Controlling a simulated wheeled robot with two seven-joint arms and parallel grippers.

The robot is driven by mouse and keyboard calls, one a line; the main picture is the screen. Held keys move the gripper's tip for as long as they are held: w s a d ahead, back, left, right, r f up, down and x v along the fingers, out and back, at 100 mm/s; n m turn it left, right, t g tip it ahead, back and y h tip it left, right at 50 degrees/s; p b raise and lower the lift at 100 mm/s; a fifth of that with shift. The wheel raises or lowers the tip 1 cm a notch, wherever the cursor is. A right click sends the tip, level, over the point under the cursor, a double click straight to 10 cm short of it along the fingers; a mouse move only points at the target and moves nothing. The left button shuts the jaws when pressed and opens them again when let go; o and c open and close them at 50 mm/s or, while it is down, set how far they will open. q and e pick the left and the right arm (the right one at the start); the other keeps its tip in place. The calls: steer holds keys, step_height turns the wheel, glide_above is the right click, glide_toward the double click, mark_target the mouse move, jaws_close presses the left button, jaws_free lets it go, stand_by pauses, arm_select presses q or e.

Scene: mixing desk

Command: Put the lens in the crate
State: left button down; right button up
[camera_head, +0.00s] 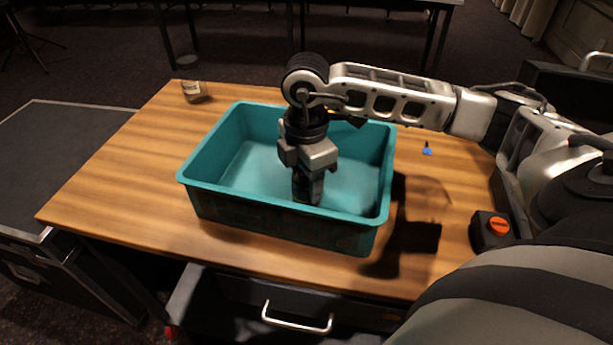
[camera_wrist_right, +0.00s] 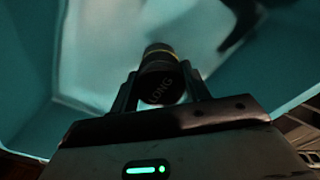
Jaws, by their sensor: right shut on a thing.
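The teal crate (camera_head: 285,222) stands on the wooden table, open at the top. My right gripper (camera_head: 308,172) points down inside the crate's walls and is shut on the dark lens (camera_head: 307,188). I cannot tell whether the lens touches the floor. My left gripper is not in view.
A small blue object (camera_head: 427,149) lies right of the crate. A black box with an orange-red button (camera_head: 497,226) is at the right. A drawer (camera_head: 270,300) is below the front edge. The table's left side is clear.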

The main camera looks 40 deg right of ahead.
steer(key=o, duration=1.2)
steer(key=shift+f, duration=0.1)
steer(key=shift+r, duration=0.6)
step_height(320, 180, up, 11)
steer(key=shift+s, duration=0.1)
